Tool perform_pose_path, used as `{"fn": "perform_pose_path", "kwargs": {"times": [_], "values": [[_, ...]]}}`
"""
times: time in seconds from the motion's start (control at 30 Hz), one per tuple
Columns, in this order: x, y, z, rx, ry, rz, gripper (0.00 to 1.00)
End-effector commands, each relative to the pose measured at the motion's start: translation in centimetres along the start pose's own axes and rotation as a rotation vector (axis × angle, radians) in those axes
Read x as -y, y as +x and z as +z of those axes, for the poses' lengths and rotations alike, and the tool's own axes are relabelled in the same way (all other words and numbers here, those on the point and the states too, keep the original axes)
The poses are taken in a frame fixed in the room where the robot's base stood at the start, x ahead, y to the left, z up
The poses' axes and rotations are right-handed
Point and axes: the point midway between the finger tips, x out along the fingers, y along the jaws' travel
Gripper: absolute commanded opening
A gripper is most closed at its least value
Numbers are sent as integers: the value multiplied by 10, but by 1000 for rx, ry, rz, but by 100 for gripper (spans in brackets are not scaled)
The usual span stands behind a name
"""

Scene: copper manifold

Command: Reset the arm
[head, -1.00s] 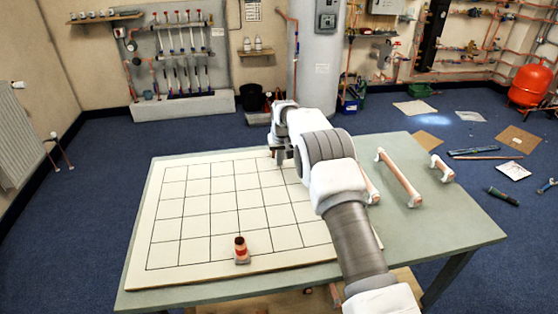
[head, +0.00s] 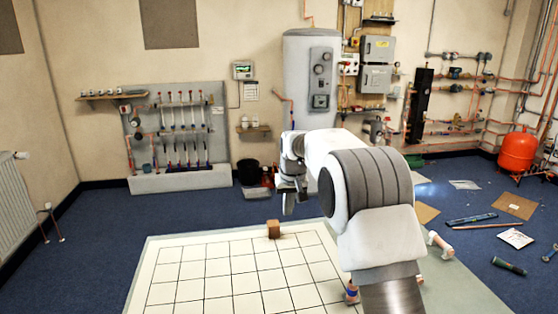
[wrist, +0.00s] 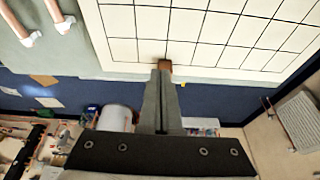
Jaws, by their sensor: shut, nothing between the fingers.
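My gripper (head: 289,205) is raised above the far side of the table in the head view, at the end of my white arm. In the wrist view its two grey fingers (wrist: 160,100) lie together, shut with nothing between them. A small brown block (head: 273,229) stands on the far edge part of the white grid board (head: 150,262). The block also shows in the wrist view (wrist: 165,66), just beyond the fingertips in the picture. My gripper is apart from it in the head view.
The grid board lies on a grey-green table (head: 470,285). A copper pipe piece with white ends (head: 440,244) lies at the table's right, partly hidden by my arm. Papers and tools (head: 508,266) lie on the blue floor at right, near a red tank (head: 517,150).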

Motion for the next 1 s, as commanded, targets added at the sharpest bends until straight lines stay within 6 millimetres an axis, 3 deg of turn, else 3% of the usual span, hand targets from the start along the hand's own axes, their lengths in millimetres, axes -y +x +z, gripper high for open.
{"fn": "perform_pose_path", "kwargs": {"times": [0.03, 0.1, 0.27, 0.5, 0.7, 1.0], "values": [[-6, -28, 6, -12, 9, 2, 0], [-11, -55, 16, -20, 18, 3, 0], [-23, -114, 47, -40, 39, 9, 0], [-36, -189, 108, -71, 67, 18, 0], [-42, -235, 170, -97, 89, 28, 0], [-45, -274, 271, -135, 120, 46, 0]]}}
